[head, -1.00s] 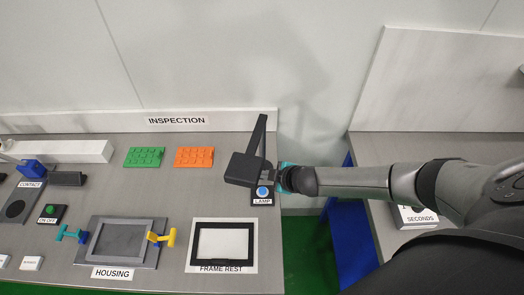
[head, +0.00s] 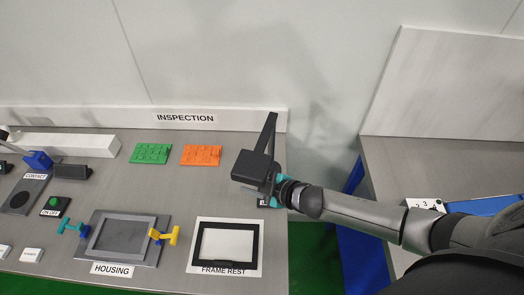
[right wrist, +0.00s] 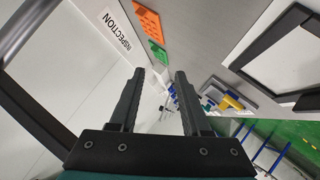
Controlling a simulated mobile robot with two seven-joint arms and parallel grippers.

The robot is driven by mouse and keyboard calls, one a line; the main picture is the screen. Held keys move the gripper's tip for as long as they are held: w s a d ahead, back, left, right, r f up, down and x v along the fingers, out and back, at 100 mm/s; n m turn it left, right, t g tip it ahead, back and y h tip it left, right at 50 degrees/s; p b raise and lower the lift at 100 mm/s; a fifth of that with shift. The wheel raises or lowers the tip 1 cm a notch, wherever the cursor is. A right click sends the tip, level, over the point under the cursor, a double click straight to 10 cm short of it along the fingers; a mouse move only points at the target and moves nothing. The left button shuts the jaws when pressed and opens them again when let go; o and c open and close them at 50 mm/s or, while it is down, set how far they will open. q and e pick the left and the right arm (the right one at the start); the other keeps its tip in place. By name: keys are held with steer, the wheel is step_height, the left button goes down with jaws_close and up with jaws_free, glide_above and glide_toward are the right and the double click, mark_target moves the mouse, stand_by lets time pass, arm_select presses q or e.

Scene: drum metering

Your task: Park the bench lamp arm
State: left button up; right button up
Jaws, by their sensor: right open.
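A dark bar at the left of that view may be the lamp arm. My left gripper is not in view.
Green (head: 150,153) and orange (head: 201,155) trays lie at the back. The housing (head: 122,240) and frame rest (head: 225,248) stand in front. A gap with green floor separates this bench from the right-hand bench (head: 390,160).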

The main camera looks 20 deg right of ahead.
steer(key=r+t+y+b, duration=0.1)
steer(key=n+t+y+b, duration=0.2)
steer(key=n+t+b, duration=0.25)
steer(key=n, duration=0.55)
glide_toward(261, 144)
steer(key=shift+g+h, duration=0.25)
steer(key=shift+h, duration=0.05)
steer(key=p+x, duration=0.1)
steer(key=x, duration=0.9)
steer(key=shift+p, duration=0.35)
steer(key=shift+c, duration=0.2)
jaws_close()
